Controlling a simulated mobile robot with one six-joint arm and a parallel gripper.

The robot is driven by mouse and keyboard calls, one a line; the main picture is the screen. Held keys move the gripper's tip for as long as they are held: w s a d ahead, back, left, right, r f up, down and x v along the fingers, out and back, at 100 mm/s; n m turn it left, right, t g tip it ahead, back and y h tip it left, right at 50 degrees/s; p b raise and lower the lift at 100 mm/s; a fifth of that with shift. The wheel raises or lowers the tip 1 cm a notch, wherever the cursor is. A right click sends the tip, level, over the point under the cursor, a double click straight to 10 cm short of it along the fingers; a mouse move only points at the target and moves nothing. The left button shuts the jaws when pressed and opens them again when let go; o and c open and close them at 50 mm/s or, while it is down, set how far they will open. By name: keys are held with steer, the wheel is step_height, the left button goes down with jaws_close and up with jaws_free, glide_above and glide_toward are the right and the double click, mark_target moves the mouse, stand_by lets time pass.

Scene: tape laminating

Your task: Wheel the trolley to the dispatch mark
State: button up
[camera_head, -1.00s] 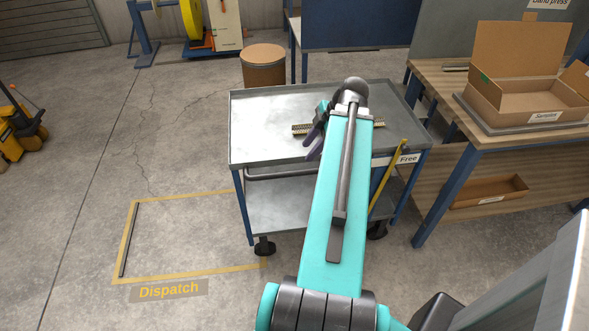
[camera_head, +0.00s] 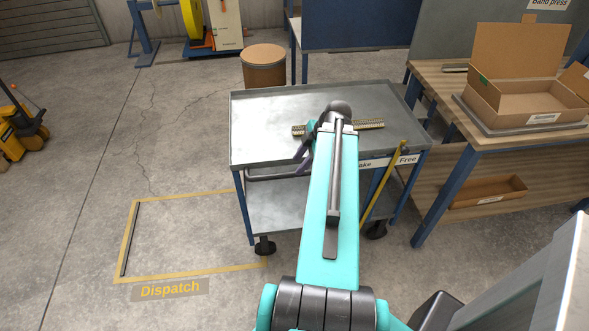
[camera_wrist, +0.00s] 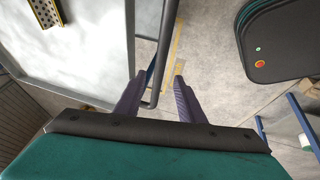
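The trolley (camera_head: 250,125) is a grey metal cart with blue legs and black castors. Its dark handle bar (camera_head: 262,177) runs along the near side. My gripper (camera_head: 302,158) is at this bar. In the wrist view, my gripper (camera_wrist: 160,77) has two purple fingers apart, with the handle bar (camera_wrist: 166,40) running between them in the picture. I cannot tell whether they touch it. A yellow lever (camera_head: 383,187) leans toward the "Free" label (camera_head: 408,159); the other label is partly hidden by my arm. The dispatch mark (camera_head: 124,245) is a yellow floor outline left of the trolley.
A dark strip (camera_head: 131,240) lies along the mark's left side. A perforated strip (camera_head: 369,124) lies on the trolley top. A wooden bench (camera_head: 480,150) with a cardboard box (camera_head: 520,100) stands close on the right. A brown drum (camera_head: 264,70) stands behind.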

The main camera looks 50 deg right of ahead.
mark_target(291, 173)
steer(key=shift+p+x, duration=0.55)
steer(key=shift+x, duration=2.55)
